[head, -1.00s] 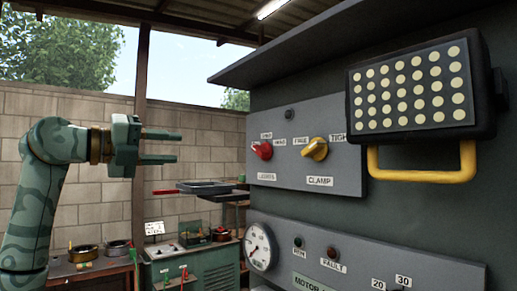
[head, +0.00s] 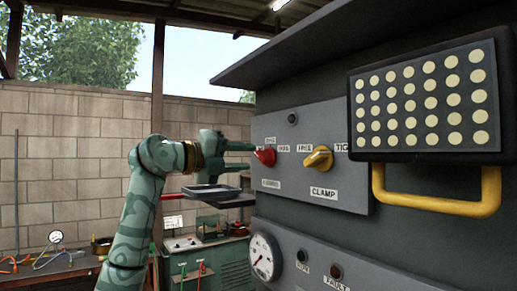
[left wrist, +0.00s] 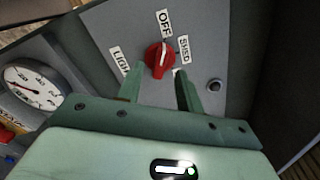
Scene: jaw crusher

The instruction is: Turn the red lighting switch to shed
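The red lighting switch (head: 265,157) is a red knob on the grey upper panel, above a small name label. In the left wrist view the red switch (left wrist: 158,58) has labels reading OFF (left wrist: 165,22) and SHED (left wrist: 184,50) beside it. Its white mark points roughly up the picture, nearer the OFF side; its exact setting is hard to tell. My left gripper (head: 248,157) is open in front of the switch. In the wrist view its fingers (left wrist: 158,72) stand apart, either side of the knob's near edge; contact cannot be told. My right gripper is out of view.
The yellow clamp switch (head: 318,158) sits right of the red one. A lamp box (head: 408,155) with a yellow handle (head: 435,203) juts out at right. Below are a gauge (head: 263,257) and lower panel. A dark tray (head: 212,193) lies below my left gripper.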

